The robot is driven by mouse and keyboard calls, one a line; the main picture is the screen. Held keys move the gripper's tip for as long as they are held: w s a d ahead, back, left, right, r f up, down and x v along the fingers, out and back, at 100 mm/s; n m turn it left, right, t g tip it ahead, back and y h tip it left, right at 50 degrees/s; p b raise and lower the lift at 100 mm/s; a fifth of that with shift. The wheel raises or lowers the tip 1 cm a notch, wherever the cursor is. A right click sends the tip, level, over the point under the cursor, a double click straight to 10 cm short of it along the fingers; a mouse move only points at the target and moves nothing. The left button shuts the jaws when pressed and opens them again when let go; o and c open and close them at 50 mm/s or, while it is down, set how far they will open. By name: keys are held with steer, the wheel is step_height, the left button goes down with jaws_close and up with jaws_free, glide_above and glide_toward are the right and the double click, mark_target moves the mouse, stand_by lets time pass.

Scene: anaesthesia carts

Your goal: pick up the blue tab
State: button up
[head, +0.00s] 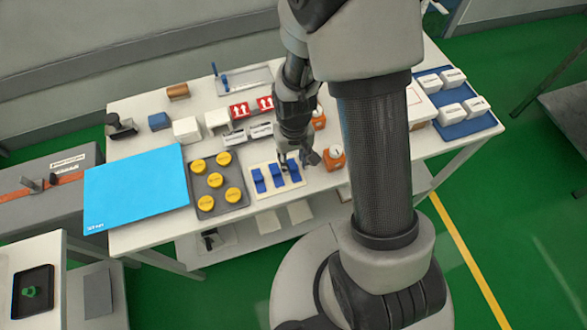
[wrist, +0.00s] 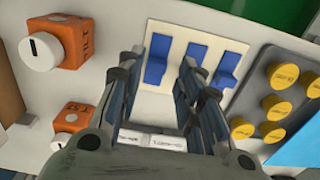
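Three blue tabs stand in a row on a cream plate (head: 268,190): a left one (head: 258,181), a middle one (head: 276,177) and a right one (head: 294,172) in the head view. In the wrist view the row shows at the top, with one tab (wrist: 157,59) at the left, one (wrist: 193,58) in the middle and one (wrist: 227,68) at the right. My gripper (head: 299,161) is over the plate's right end, close to the right tab. In the wrist view my gripper (wrist: 167,88) is open, with nothing held between its fingers. I cannot tell its exact height.
A dark tray (head: 231,207) with several yellow knobs (head: 225,158) is left of the plate. Orange blocks (head: 333,159) with white knobs stand close to the right. Red-marked boxes (head: 239,110) and white blocks (head: 187,130) are behind. A bright blue sheet (head: 137,188) covers the left front.

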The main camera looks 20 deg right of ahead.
mark_target(294, 169)
steer(key=f+b, duration=0.1)
steer(key=f, duration=0.1)
steer(key=f+b, duration=0.1)
steer(key=f, duration=0.1)
steer(key=shift+w+d+f, duration=0.15)
steer(key=shift+w+f, duration=0.05)
steer(key=shift+f, duration=0.15)
steer(key=shift+r, duration=0.1)
steer(key=shift+c, duration=0.4)
steer(key=c, duration=0.4)
steer(key=shift+r, duration=0.1)
steer(key=shift+c, duration=0.2)
